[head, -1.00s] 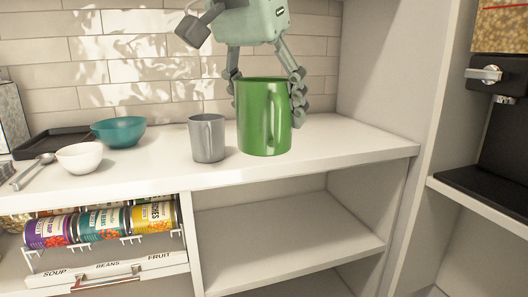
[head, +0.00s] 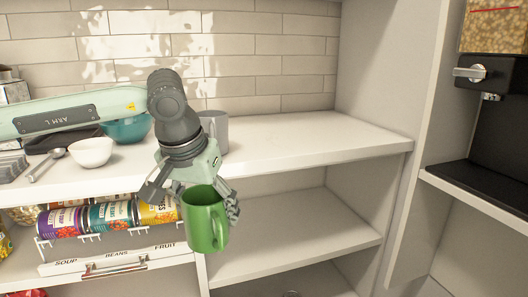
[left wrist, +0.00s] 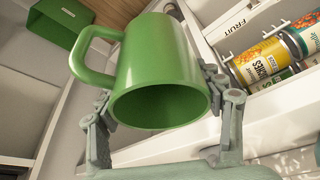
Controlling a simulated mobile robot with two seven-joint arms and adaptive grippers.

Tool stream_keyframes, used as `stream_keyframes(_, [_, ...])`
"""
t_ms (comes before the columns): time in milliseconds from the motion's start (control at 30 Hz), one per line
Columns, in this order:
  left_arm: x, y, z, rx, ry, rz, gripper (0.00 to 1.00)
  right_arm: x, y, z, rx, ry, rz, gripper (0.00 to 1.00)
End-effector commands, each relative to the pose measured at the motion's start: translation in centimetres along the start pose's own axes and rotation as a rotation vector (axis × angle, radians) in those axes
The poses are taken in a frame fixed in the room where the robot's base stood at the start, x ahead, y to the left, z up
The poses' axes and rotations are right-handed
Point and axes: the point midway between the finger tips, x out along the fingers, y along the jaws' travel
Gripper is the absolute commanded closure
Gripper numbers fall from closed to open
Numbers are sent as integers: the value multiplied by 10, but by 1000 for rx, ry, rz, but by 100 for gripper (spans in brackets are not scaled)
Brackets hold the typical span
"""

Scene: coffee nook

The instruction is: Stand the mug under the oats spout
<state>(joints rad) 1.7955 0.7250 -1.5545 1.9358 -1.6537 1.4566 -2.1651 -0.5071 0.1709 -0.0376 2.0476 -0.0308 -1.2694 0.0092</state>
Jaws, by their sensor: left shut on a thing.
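The green mug (head: 203,222) is held by my left gripper (head: 206,196), whose fingers close on its sides near the rim. The mug hangs roughly upright in the air in front of the counter's front edge. In the left wrist view the mug (left wrist: 155,65) shows its dark open mouth, with the handle to the left. The oats spout (head: 490,97) is on the black dispenser (head: 500,140) at the far right, below a clear hopper of grain (head: 493,28). The mug is well left of it and apart. My right gripper is out of view.
A grey mug (head: 216,130), a white bowl (head: 92,152) and a teal bowl (head: 126,130) stand on the counter (head: 310,135). Below are a can rack (head: 110,215) and open shelves (head: 300,235). A white upright panel (head: 415,150) separates the counter from the dispenser's bay.

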Motion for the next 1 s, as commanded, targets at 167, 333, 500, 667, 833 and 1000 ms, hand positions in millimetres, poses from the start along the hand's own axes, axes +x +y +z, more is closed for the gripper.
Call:
stream_keyframes(167, [55, -32, 50, -100, -1, -37, 74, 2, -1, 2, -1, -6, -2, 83])
stream_keyframes(333, [88, -52, 94, -175, 12, -70, 74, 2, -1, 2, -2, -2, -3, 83])
stream_keyframes(500, [102, -62, 120, -218, 25, -88, 74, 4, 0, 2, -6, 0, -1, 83])
stream_keyframes(667, [107, -64, 129, -232, 28, -90, 74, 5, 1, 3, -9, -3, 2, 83])
stream_keyframes(833, [106, -65, 128, -232, 30, -93, 74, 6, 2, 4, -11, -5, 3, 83])
stream_keyframes(1000, [107, -64, 129, -232, 28, -92, 74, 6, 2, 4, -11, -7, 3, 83])
